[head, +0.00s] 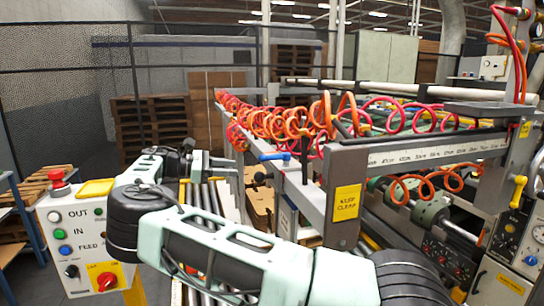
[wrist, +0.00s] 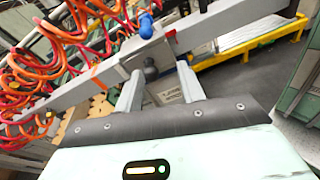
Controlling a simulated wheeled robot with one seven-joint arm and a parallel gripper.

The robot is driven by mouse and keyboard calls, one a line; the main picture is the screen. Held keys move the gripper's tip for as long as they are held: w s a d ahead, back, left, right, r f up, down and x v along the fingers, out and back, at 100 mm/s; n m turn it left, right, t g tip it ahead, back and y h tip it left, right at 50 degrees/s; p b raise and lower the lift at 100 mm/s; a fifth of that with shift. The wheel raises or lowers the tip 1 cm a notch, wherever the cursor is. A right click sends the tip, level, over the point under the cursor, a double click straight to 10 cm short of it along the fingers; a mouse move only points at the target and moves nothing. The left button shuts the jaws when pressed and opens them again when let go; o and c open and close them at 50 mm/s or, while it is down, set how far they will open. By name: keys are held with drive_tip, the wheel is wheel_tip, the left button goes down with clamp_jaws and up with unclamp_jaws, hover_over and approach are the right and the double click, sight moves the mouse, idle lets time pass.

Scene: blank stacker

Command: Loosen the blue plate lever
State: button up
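In the wrist view the blue lever (wrist: 146,27) stands beyond my fingers, near the top middle. My gripper (wrist: 160,78) is open, with its two pale fingers apart and nothing held between them. A dark round knob (wrist: 151,70) shows in the gap, behind the fingers. In the head view my gripper (head: 212,161) is small, left of the lever and apart from it.
Orange and red coiled hoses (head: 300,118) hang along the frame above and behind the lever. A grey post with a yellow "keep clear" sign (head: 346,203) stands at the right. A control box (head: 85,240) with buttons is at the left. Wooden pallets (head: 150,130) stand behind.

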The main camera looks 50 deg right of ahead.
drive_tip(key=w+a+r+h, duration=0.2)
drive_tip(key=p, duration=0.7)
approach(283, 157)
drive_tip(key=shift+n+g, duration=0.3)
drive_tip(key=shift+n, duration=0.1)
drive_tip(key=x, duration=0.3)
drive_tip(key=w+x, duration=0.1)
drive_tip(key=x, duration=0.1)
drive_tip(key=shift+s+d, duration=0.1)
drive_tip(key=shift+d, duration=0.4)
drive_tip(key=shift+s+d+f+p, duration=0.15)
drive_tip(key=shift+s+d+p, duration=0.2)
drive_tip(key=shift+d, duration=0.2)
clamp_jaws()
